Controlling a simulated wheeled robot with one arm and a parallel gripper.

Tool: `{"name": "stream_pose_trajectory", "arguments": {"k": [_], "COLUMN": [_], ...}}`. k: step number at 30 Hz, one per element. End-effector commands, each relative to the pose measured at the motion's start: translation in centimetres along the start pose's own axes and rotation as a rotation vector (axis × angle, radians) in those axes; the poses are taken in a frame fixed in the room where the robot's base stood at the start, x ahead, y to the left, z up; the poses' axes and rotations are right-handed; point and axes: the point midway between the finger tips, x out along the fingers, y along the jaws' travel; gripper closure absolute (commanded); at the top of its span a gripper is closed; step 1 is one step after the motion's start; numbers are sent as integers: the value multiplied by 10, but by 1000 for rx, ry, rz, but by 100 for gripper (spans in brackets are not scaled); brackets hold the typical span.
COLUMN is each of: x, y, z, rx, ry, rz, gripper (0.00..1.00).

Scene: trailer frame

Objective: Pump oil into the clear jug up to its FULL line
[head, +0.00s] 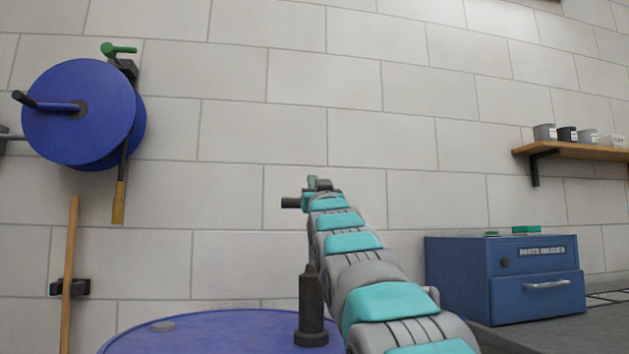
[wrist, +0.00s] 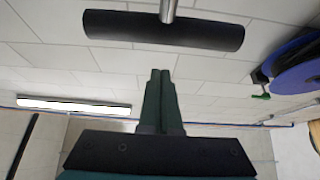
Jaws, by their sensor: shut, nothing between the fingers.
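The blue oil drum (head: 220,335) shows its top at the bottom of the head view. A dark pump body (head: 311,315) stands upright on it, beside my arm. In the wrist view a dark crossbar handle (wrist: 120,25) on a metal rod (wrist: 168,10) lies across the top. A dark bar end (head: 291,203), which looks like this handle, sticks out left of my gripper (head: 319,183) in the head view. My gripper (wrist: 160,73) is shut and empty, its fingertips pointing toward the handle with a gap showing between. The clear jug is not in view.
A blue hose reel (head: 80,113) hangs on the wall at left and also shows in the wrist view (wrist: 295,68). A wooden pole (head: 70,275) stands below it. A blue parts washer (head: 505,280) and a shelf (head: 575,150) with small containers are at right.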

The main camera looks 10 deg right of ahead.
Motion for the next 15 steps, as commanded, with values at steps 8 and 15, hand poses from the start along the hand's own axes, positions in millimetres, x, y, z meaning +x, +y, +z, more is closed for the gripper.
{"name": "stream_pose_trajectory", "arguments": {"k": [8, 15], "x": [-7, -11], "y": [0, 0], "z": [21, 29], "rx": [-1, 0], "ry": [-3, 1], "rz": [0, 0], "gripper": [100, 100]}}
